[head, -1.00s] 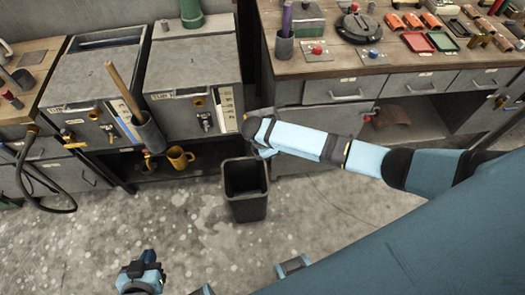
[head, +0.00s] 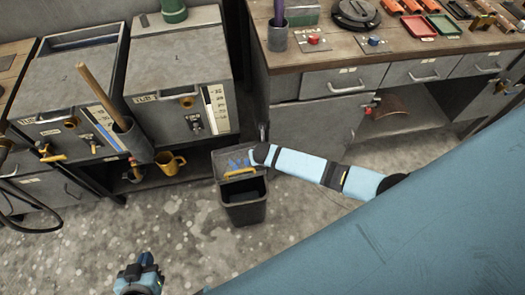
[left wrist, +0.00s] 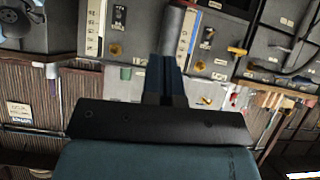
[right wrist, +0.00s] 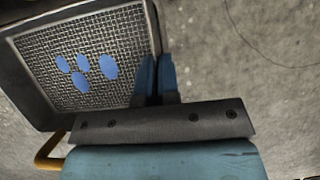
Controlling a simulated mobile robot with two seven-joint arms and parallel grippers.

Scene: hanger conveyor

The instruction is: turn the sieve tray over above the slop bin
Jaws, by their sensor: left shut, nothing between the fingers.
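The sieve tray (head: 222,172), a grey pan with mesh, blue pieces and a yellow handle, is in the air at the back of the dark slop bin (head: 246,214). It covers part of the bin's rear. In the right wrist view the tray (right wrist: 40,62) shows its mesh with several blue discs on it. My right gripper (right wrist: 157,80) is closed at the tray's rim; the arm hides its fingers in the head view. My left gripper (head: 147,262) is shut and empty, low at the left, away from the bin. Its fingers show in the left wrist view (left wrist: 167,76).
Grey cabinets (head: 180,70) with valves and a holder with a wooden stick (head: 95,90) stand behind to the left. A yellow mug (head: 170,163) is on their low shelf. A workbench (head: 400,45) stands at the back right. Floor around the bin is clear.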

